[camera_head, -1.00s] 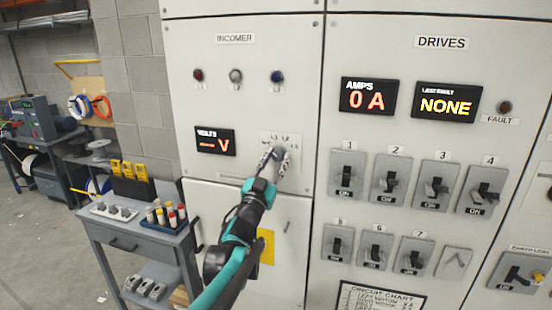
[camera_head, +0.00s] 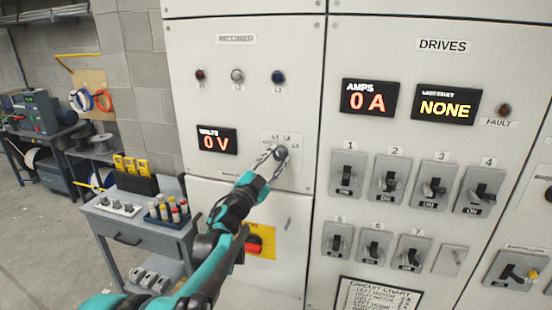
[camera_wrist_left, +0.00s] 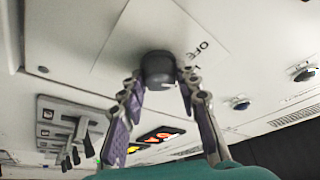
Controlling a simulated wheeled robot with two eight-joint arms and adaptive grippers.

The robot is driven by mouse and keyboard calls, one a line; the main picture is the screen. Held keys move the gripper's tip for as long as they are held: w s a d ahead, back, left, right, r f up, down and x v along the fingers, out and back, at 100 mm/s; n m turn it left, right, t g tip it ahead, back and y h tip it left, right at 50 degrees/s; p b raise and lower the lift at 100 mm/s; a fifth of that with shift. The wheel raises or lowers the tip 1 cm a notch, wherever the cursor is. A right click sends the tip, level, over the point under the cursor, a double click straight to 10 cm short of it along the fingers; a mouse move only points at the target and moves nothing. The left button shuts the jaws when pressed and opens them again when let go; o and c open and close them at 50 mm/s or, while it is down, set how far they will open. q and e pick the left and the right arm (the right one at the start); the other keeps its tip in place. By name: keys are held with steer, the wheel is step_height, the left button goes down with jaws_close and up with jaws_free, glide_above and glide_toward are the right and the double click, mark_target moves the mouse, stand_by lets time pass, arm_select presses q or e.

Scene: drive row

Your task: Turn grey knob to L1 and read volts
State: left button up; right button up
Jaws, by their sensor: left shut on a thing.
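The grey knob (camera_head: 281,153) sits on a pale label plate (camera_head: 296,139) marked with L positions, on the INCOMER panel. It also shows in the left wrist view as a dark grey round knob (camera_wrist_left: 158,68), with OFF lettering beside it. My left gripper (camera_head: 273,155) is at the knob, its two fingers on either side of it and shut on it. Which mark the knob points to cannot be made out. The VOLTS display (camera_head: 217,140), left of the knob, reads 0 V. My right gripper is not in view.
Red, white and blue lamps (camera_head: 237,76) sit above the knob. The DRIVES panel on the right has an AMPS display (camera_head: 369,97) at 0 A and several switches (camera_head: 348,172). A yellow plate with a red handle (camera_head: 254,243) is below. A grey cart (camera_head: 135,228) stands left.

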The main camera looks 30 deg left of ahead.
arm_select(q)
steer(key=shift+r, duration=0.1)
steer(key=o, duration=1.1)
steer(key=shift+w, duration=0.1)
steer(key=shift+o, duration=0.2)
steer(key=v, duration=1.2)
